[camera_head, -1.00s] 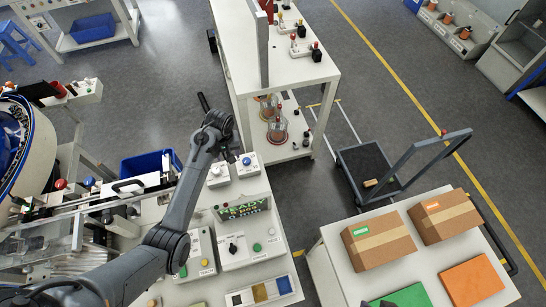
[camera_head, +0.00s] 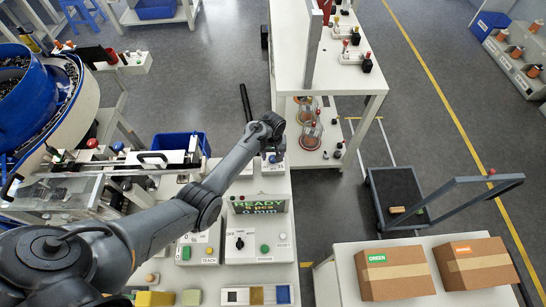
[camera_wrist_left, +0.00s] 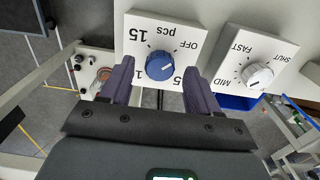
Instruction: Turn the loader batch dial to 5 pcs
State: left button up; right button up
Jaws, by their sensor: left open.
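The blue batch dial (camera_wrist_left: 160,66) sits on a white box (camera_wrist_left: 150,30) marked OFF, pcs, 15 and 5, printed upside down in the left wrist view. A white mark on the knob points toward the picture's right; its exact setting is hard to tell. My left gripper (camera_wrist_left: 158,88) is open, one finger on each side of the dial, with no clear contact visible. In the head view my left gripper (camera_head: 272,148) is over the dial box and hides much of it. My right gripper is not in view.
A second box with a white knob (camera_wrist_left: 257,76) marked FAST, MID and SHUT stands beside it. The green display (camera_head: 259,204) reads READY above a pcs line with an unclear digit. A control box (camera_head: 252,242) and a blue bin (camera_head: 180,144) are near my arm.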

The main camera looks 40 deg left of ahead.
pick_arm(q)
jog(key=shift+f, duration=0.6)
jog(key=shift+c, duration=0.3)
jog(key=c, duration=1)
jog(key=shift+r, duration=0.1)
